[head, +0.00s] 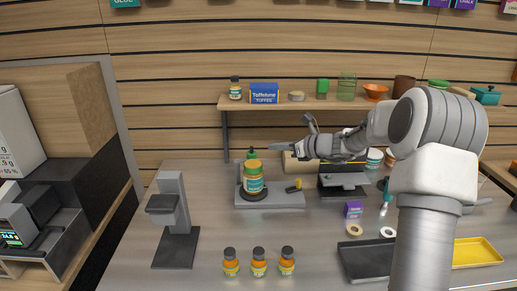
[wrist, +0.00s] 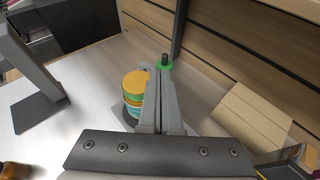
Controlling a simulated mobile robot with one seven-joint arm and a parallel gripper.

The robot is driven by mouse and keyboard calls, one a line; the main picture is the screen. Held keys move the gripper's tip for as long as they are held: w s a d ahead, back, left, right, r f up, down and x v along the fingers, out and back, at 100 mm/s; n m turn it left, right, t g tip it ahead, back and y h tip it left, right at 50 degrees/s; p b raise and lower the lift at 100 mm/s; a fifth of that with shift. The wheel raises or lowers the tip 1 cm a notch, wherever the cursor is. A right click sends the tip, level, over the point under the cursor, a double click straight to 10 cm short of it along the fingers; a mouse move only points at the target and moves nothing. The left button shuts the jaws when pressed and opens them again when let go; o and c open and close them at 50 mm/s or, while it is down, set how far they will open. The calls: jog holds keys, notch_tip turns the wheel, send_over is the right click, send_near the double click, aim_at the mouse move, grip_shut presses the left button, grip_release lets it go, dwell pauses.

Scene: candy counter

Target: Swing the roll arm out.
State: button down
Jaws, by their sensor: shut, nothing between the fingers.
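A grey low stand (head: 285,201) on the counter carries a jar (head: 254,184) with a yellow-orange lid on a dark round base. A green knob (head: 251,153) shows just behind the jar; in the wrist view a green disc with a dark pin (wrist: 164,66) is beyond my fingertips. A small yellow-and-black handle (head: 294,187) lies at the stand's right. I cannot tell which part is the roll arm. My gripper (head: 272,147) is shut and empty, above and behind the jar, pointing left. In the wrist view its fingers (wrist: 164,85) partly cover the jar (wrist: 134,84).
A grey post device (head: 172,204) stands to the left. Several small orange bottles (head: 259,263) line the front. A tan block (wrist: 252,117) lies to the right in the wrist view. A shelf (head: 300,105) with goods runs above. A dark tray (head: 367,262) is front right.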

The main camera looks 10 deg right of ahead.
jog(key=s+m+h, duration=0.2)
jog(key=s+h, duration=0.1)
jog(key=s, duration=0.1)
send_near(253, 151)
notch_tip(253, 151, down, 3)
jog(key=w+a, duration=0.1)
jog(key=shift+w+a+r+h+p, duration=0.15)
jog(key=shift+w+a+p, duration=0.15)
jog(key=shift+w+p, duration=0.2)
jog(key=shift+w+a+h+p, duration=0.15)
jog(key=shift+w+a+p, duration=0.2)
jog(key=shift+w, duration=0.3)
jog(key=shift+w+a, duration=0.25)
jog(key=shift+w, duration=0.55)
jog(key=shift+p, duration=0.7)
